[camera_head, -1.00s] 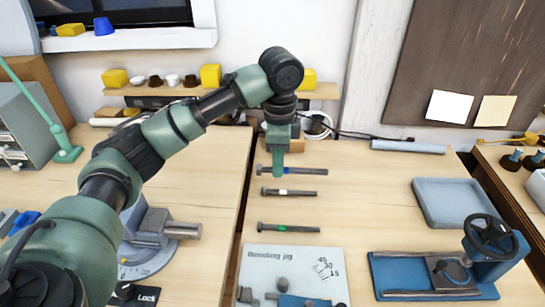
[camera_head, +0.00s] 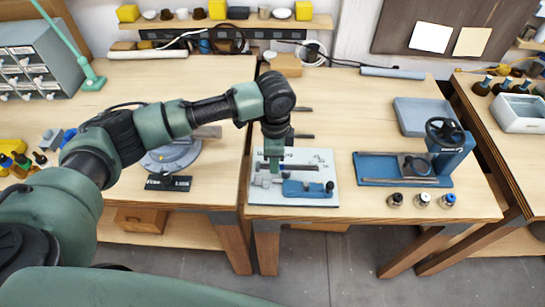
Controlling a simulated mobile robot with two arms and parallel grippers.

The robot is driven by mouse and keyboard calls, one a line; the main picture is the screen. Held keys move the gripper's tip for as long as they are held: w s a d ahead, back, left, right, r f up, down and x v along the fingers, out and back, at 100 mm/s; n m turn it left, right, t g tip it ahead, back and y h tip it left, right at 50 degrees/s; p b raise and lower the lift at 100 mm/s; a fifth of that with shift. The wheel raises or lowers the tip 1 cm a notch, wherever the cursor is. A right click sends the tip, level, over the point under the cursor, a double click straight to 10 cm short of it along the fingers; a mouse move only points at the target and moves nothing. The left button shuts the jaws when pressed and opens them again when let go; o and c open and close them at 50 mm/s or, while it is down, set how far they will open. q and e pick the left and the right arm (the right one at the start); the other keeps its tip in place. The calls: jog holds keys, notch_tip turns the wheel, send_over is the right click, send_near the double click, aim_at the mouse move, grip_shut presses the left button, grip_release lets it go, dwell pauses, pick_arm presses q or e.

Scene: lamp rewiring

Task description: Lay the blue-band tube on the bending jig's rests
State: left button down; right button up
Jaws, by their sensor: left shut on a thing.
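The bending jig (camera_head: 327,160) is a pale plate with a blue fixture (camera_head: 308,189) on its front part, near the table's front edge. My left gripper (camera_head: 273,168) points down over the jig's left half. It is shut on the dark blue-band tube (camera_head: 303,167), which sticks out to the right, lying level across the jig. The band itself is not visible here. I cannot tell whether the tube touches the rests. My right gripper is not in view.
Two other dark tubes, a rear one (camera_head: 305,109) and a nearer one (camera_head: 304,136), lie behind the jig, partly hidden by my arm.

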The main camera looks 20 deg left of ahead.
aim_at(274, 180)
pick_arm(q)
jog(key=shift+f+b, duration=0.4)
jog(key=shift+f, duration=0.05)
jog(key=shift+s+f+b, duration=0.1)
jog(key=shift+f+b, duration=0.05)
jog(key=shift+b, duration=0.15)
jog(key=shift+f, duration=0.8)
jog(key=shift+f+b, duration=0.35)
jog(key=shift+f, duration=0.85)
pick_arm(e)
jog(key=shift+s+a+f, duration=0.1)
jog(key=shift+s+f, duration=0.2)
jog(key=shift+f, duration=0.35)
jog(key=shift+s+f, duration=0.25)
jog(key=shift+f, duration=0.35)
pick_arm(q)
jog(key=shift+f, duration=0.25)
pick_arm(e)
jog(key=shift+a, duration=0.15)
